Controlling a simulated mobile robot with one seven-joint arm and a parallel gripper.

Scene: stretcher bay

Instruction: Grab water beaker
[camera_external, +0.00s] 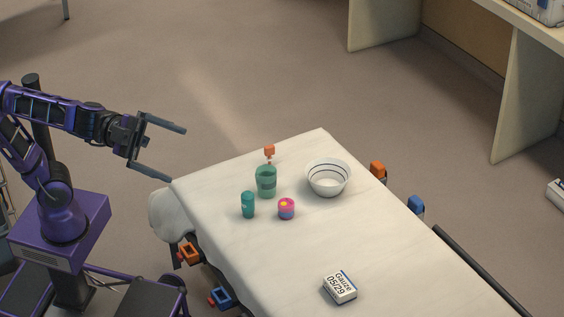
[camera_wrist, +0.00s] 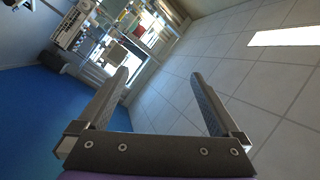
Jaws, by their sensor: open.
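The beaker does not show in the wrist view.
Close around the beaker stand a teal cylinder (camera_external: 248,205), a pink round container (camera_external: 286,209), a small orange item (camera_external: 269,152) and a white bowl (camera_external: 328,178). A gauze box (camera_external: 340,287) lies toward the front. The middle of the stretcher is clear.

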